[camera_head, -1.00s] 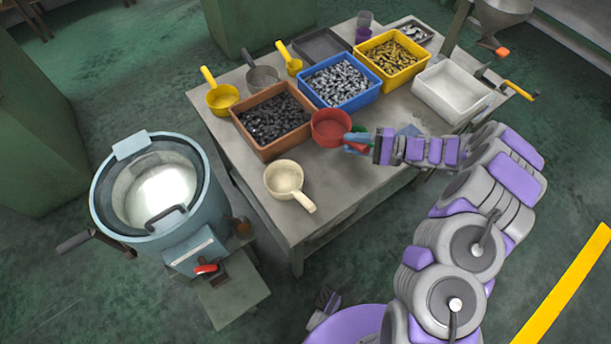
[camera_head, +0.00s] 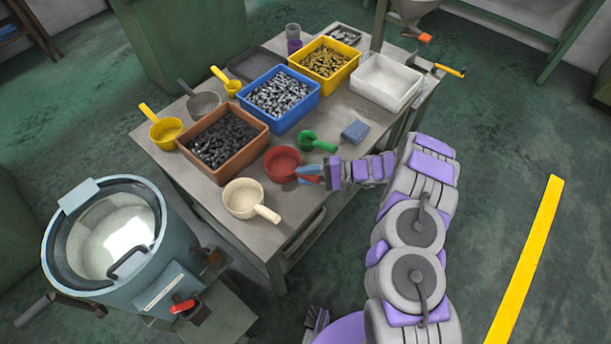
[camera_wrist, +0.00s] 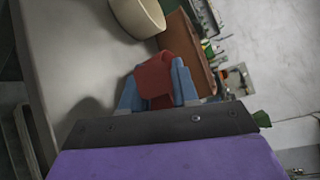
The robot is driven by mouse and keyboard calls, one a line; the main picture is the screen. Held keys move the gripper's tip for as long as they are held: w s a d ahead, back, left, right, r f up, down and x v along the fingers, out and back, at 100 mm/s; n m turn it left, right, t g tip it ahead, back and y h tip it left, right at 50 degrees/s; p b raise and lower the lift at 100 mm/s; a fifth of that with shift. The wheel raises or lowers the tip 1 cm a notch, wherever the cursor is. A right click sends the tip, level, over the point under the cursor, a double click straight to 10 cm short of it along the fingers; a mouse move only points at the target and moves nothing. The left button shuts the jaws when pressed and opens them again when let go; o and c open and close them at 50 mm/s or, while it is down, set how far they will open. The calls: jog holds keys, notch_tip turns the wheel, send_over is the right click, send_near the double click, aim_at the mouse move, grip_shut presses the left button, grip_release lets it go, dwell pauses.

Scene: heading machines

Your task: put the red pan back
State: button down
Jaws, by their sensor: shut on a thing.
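The red pan (camera_head: 281,162) is near the front edge of the table, between the cream pan (camera_head: 241,197) and the green scoop (camera_head: 316,142). My gripper (camera_head: 311,174) comes in from the right and is shut on the red pan's handle. In the wrist view, the blue fingers of my gripper (camera_wrist: 158,88) close around the red pan (camera_wrist: 155,72), and most of its bowl is hidden. I cannot tell whether the pan touches the table or hangs just above it.
The brown bin (camera_head: 223,147) of dark parts stands behind the pan, with a blue bin (camera_head: 298,112), a yellow bin (camera_head: 334,81) and a white bin (camera_head: 384,83) further back. A blue sponge (camera_head: 355,131) lies on the right. A round machine (camera_head: 110,235) stands at left.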

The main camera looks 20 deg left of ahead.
jog(key=shift+a+f, duration=0.2)
jog(key=shift+a, duration=0.15)
jog(key=c, duration=1)
grip_release()
jog(key=shift+a, duration=0.25)
jog(key=shift+o, duration=0.6)
jog(key=shift+d, duration=0.1)
jog(key=shift+o, duration=0.2)
jog(key=shift+d+r, duration=0.1)
jog(key=shift+d, duration=0.25)
jog(key=shift+r, duration=0.1)
jog(key=p+v, duration=0.2)
jog(key=v, duration=0.9)
jog(key=shift+d, duration=0.3)
jog(key=shift+w, duration=0.15)
